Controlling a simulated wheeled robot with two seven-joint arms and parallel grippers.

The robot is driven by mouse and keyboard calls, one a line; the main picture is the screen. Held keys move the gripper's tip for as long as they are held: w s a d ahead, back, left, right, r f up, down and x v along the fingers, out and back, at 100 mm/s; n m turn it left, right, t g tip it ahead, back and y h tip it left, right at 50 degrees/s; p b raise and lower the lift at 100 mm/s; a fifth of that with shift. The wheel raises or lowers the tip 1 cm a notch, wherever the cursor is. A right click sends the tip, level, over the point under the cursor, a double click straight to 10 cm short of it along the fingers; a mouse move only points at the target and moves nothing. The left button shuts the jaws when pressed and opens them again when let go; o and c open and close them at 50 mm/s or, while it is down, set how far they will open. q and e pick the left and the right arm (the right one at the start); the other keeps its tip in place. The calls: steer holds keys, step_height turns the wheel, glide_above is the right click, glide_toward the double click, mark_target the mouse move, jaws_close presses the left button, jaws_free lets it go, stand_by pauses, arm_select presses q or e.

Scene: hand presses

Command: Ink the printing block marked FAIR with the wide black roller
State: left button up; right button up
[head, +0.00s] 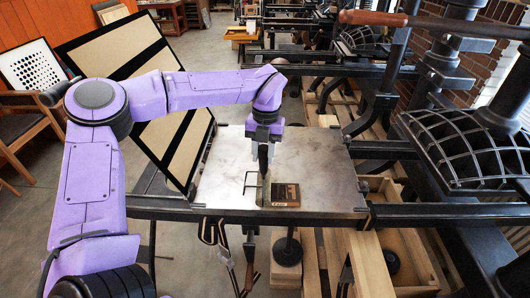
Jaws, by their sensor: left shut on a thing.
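The printing block (286,195), dark on top with brown wooden edges, lies on the grey metal press bed (325,165) near its front edge. A small pale label on its front is too small to read for sure. My left gripper (263,168) points down just left of the block. It is shut on what appears to be the handle of the wide black roller, whose thin dark frame (246,184) shows left of the fingers. The roller's drum is hard to make out, and I cannot tell whether it touches the bed. My right gripper is out of view.
A large tilted panel frame (185,145) stands at the bed's left edge. Dark press rails run past the bed, and a black ribbed press part (465,150) stands at the right. The back and right of the bed are bare.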

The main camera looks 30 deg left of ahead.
arm_select(q)
step_height(320, 180, up, 2)
steer(key=shift+r+p, duration=0.25)
steer(key=shift+p, duration=0.7)
steer(key=shift+r+p, duration=0.45)
steer(key=shift+r, duration=0.8)
